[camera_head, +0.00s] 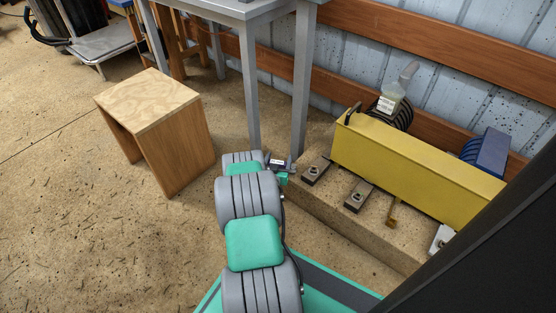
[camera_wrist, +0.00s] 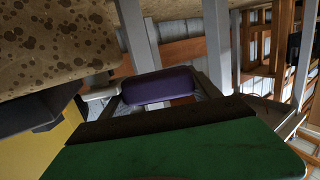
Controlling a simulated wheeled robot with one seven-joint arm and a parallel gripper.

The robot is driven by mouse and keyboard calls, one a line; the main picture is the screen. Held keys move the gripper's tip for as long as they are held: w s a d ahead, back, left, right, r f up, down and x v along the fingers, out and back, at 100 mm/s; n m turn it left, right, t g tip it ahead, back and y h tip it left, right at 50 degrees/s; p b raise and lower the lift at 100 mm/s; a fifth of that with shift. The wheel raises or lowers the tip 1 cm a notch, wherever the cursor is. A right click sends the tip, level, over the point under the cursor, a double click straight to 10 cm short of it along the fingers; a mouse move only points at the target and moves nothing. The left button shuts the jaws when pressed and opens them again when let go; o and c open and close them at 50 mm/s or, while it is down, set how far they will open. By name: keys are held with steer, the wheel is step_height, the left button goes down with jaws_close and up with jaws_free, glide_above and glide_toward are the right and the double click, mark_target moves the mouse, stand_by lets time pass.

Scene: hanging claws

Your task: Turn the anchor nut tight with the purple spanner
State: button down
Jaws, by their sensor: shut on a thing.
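My gripper (camera_head: 281,165) is at the left end of the concrete base, mostly hidden behind my arm in the head view. In the wrist view its fingers (camera_wrist: 157,92) are shut on a purple bar, which I take to be the handle of the purple spanner (camera_wrist: 157,87). The spanner's head is not visible. Bolted clamps with nuts sit along the base: a dark one (camera_head: 315,170) nearest my gripper, another dark one (camera_head: 357,196), a brass-coloured one (camera_head: 393,211) and a pale one (camera_head: 441,238). I cannot tell which nut is the anchor nut.
A grey table leg (camera_head: 302,85) rises just behind my gripper. A wooden stool (camera_head: 155,125) stands left; the floor between it and my arm is clear.

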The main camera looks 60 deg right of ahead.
steer(key=shift+d+r+m+g+h, duration=0.1)
steer(key=shift+d+m+g+h, duration=0.35)
steer(key=shift+m+g, duration=0.65)
steer(key=shift+d+g, duration=0.15)
steer(key=shift+g, duration=0.15)
steer(key=shift+s+d+m+g, duration=0.15)
steer(key=shift+d+m+g, duration=0.3)
steer(key=shift+g, duration=0.35)
steer(key=shift+s+d+m+g, duration=0.1)
steer(key=shift+d+m+g, duration=0.15)
steer(key=shift+m+g, duration=0.45)
steer(key=shift+d+g, duration=0.1)
steer(key=shift+g, duration=0.3)
steer(key=shift+r+n+t+p, duration=0.15)
steer(key=shift+n+t+p, duration=0.1)
steer(key=shift+t+p, duration=0.2)
steer(key=shift+w, duration=0.15)
steer(key=shift+w+a+b, duration=0.2)
steer(key=shift+w+b, duration=0.25)
steer(key=shift+w, duration=2)
